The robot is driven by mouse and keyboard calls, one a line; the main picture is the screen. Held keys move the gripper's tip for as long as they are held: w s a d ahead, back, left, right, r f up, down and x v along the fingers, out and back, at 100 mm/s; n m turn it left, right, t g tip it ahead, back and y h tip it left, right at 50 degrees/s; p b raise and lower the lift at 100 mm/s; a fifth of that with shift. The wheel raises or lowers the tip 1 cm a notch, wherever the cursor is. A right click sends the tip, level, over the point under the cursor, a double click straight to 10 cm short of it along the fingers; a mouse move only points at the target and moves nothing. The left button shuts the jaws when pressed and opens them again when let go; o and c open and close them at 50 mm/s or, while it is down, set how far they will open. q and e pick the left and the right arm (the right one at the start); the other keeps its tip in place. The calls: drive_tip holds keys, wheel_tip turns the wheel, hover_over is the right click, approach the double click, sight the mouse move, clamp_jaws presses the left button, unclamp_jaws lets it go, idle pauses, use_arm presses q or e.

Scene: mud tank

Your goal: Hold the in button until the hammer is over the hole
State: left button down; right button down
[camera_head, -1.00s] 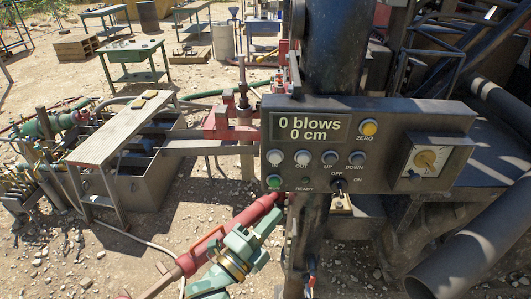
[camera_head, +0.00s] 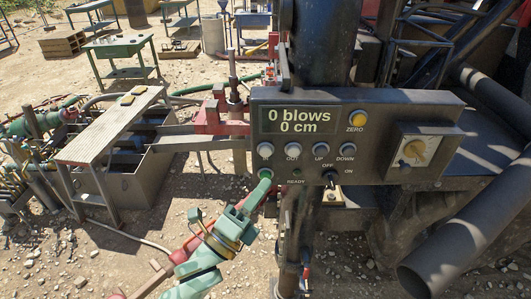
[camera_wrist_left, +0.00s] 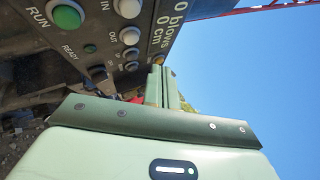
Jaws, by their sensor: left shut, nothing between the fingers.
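The in button (camera_head: 265,150) is a pale round knob at the left end of the panel's upper button row; it also shows in the left wrist view (camera_wrist_left: 127,8). A green run button (camera_wrist_left: 67,15) sits beside it, below it in the head view. My left gripper (camera_head: 266,177) is shut and empty. Its fingertips are just below the in button in the head view, overlapping the green button's place; I cannot tell whether they touch. The fingers (camera_wrist_left: 160,76) also show in the left wrist view. I cannot make out the hammer or the hole for certain. My right gripper is out of view.
The dark control panel (camera_head: 400,112) reads "0 blows, 0 cm". Out (camera_head: 292,150), up (camera_head: 321,150) and down (camera_head: 347,150) buttons sit close by. A dark column (camera_head: 338,40) stands behind the panel. A bench (camera_head: 110,128) stands left.

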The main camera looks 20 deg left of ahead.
sight(266, 151)
use_arm(q)
drive_tip(key=w+a+b, duration=0.1)
drive_tip(key=w+a, duration=0.1)
drive_tip(key=w, duration=0.5)
idle(2.0)
drive_tip(key=shift+w+a, duration=0.1)
drive_tip(key=shift+w, duration=0.25)
